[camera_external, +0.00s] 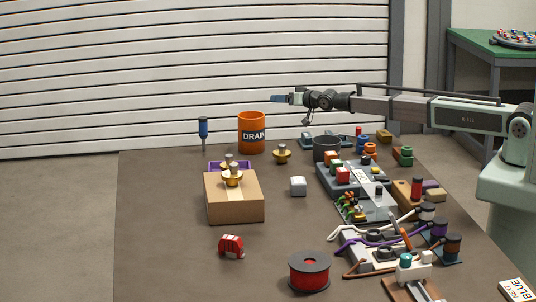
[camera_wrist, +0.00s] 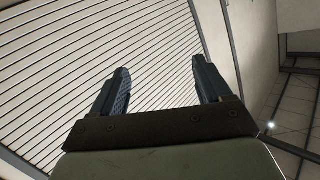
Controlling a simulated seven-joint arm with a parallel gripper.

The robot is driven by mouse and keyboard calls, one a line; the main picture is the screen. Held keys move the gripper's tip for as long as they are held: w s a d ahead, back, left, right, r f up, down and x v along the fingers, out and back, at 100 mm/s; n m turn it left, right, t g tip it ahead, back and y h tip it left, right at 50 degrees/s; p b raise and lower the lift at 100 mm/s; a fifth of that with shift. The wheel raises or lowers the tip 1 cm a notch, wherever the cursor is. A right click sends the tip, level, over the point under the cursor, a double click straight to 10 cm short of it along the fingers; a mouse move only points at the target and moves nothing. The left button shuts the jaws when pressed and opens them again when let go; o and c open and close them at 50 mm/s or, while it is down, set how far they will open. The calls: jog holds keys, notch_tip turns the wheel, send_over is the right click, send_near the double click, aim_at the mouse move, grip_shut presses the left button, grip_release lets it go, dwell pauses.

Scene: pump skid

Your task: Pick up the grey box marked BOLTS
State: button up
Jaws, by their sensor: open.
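I cannot read the word BOLTS on anything in view. A small pale grey block (camera_external: 298,186) stands on the table near the middle, just right of the cardboard box; no marking on it is legible. My gripper (camera_external: 280,98) is high above the far part of the table, pointing left, well above and behind the block. In the wrist view my gripper (camera_wrist: 160,72) has its two fingers spread apart with nothing between them, facing the slatted shutter.
A cardboard box (camera_external: 234,200) bears brass fittings. An orange DRAIN bin (camera_external: 252,133) and a blue-handled screwdriver (camera_external: 203,131) stand behind. A red spool (camera_external: 309,273) and a red item (camera_external: 231,247) are in front. Blocks, cables and fittings crowd the right; the table's left is clear.

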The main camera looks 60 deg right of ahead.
jog(key=s+a+r+n+t+y, duration=0.1)
jog(key=a+r+n+y, duration=0.1)
jog(key=a+r, duration=0.75)
jog(key=a+r+n+y, duration=0.2)
jog(key=a+r+y, duration=0.15)
jog(key=a, duration=1.05)
jog(key=s+a+r+n+t+y, duration=0.1)
jog(key=a+r+n+y, duration=0.1)
jog(key=a+r, duration=0.8)
jog(key=m+g+h, duration=0.7)
jog(key=m+g, duration=0.6)
jog(key=g, duration=0.5)
send_over(298, 180)
jog(key=f, duration=2.1)
jog(key=shift+s+d, duration=0.25)
jog(key=shift+s, duration=0.05)
jog(key=shift+w+a+f, duration=0.1)
jog(key=shift+w+f, duration=0.1)
jog(key=shift+f, duration=1.35)
jog(key=shift+w+a+f, duration=0.1)
jog(key=shift+w+f, duration=0.05)
jog(key=shift+f, duration=1.35)
